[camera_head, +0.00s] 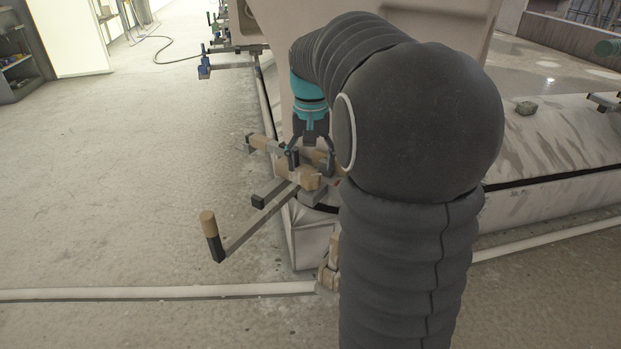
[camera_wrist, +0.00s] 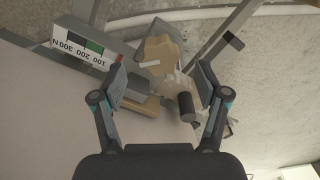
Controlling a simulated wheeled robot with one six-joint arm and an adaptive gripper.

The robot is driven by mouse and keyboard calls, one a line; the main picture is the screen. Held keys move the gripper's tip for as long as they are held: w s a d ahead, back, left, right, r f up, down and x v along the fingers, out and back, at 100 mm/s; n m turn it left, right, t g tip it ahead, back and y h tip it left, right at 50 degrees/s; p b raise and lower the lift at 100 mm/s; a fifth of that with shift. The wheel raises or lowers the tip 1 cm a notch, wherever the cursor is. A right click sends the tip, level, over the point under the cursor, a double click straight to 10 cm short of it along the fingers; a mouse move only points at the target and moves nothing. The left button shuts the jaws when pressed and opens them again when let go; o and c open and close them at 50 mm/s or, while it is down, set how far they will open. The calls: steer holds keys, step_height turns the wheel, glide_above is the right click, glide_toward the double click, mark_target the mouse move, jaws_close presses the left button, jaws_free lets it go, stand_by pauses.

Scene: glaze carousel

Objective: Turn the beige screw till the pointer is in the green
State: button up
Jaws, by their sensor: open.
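The beige screw (camera_wrist: 158,56) shows in the wrist view as a lobed knob with a pale stripe, between and slightly beyond my fingertips. My gripper (camera_wrist: 160,78) is open, one finger on each side, and I see no contact. A white scale (camera_wrist: 82,46) marked 100, 200, 300 N is left of the screw, with a green patch (camera_wrist: 94,47) beside black. A small red mark (camera_wrist: 119,58), possibly the pointer, lies off the green, near the 100 end. In the head view my gripper (camera_head: 308,160) is down at the beige clamp parts (camera_head: 309,179); my arm hides much there.
A crank with a beige-topped handle (camera_head: 208,222) sticks out left of the clamp. In the wrist view a dark cylinder (camera_wrist: 187,107) stands close to my right finger. A pale pipe (camera_head: 170,291) runs along the floor.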

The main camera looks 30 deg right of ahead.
mark_target(311, 176)
steer(key=shift+f, duration=1.85)
steer(key=c, duration=1.2)
